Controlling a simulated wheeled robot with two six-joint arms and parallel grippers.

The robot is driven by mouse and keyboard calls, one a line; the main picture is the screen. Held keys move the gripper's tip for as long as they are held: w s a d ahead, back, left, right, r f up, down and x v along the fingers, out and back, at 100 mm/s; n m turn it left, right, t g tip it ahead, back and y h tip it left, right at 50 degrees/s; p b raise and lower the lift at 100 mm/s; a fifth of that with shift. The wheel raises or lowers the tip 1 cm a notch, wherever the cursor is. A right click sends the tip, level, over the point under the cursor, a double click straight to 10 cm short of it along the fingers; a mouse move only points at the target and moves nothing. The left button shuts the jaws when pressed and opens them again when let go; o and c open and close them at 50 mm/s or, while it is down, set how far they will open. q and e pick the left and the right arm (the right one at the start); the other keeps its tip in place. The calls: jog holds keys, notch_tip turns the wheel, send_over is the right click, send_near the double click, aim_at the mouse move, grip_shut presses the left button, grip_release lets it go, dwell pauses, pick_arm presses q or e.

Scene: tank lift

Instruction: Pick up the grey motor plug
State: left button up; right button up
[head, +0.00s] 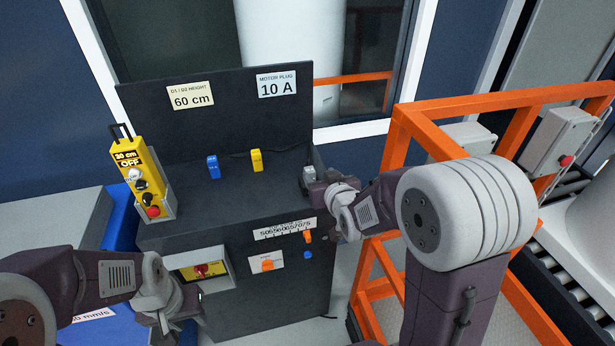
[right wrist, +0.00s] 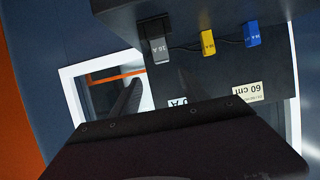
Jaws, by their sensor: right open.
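The grey motor plug (head: 309,172) stands at the right end of the dark bench top, partly hidden by my right gripper in the head view. It also shows in the right wrist view (right wrist: 159,50), with a small label that is hard to read. My right gripper (head: 317,187) is open, right beside the plug; I cannot tell whether they touch. The dark gripper body fills the lower part of the right wrist view, and no fingers show around the plug there. My left gripper (head: 194,305) is low in front of the bench, its jaws unclear.
A blue plug (head: 213,167) and a yellow plug (head: 256,160) stand left of the grey one. A yellow control box (head: 140,178) stands at the bench's left end. The dark back panel (head: 225,125) carries "60 cm" and "10 A" signs. An orange rail frame (head: 400,135) stands close on the right.

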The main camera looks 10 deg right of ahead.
aim_at(310, 171)
jog(key=w+f, duration=0.2)
jog(key=shift+w+a+f, duration=0.2)
jog(key=shift+w+f, duration=0.05)
jog(key=shift+w, duration=0.15)
jog(key=shift+w+a+f, duration=0.1)
jog(key=shift+w+a, duration=0.05)
jog(key=shift+w, duration=0.15)
jog(key=x, duration=0.5)
jog(key=shift+w, duration=0.1)
jog(key=shift+c, duration=1)
grip_shut()
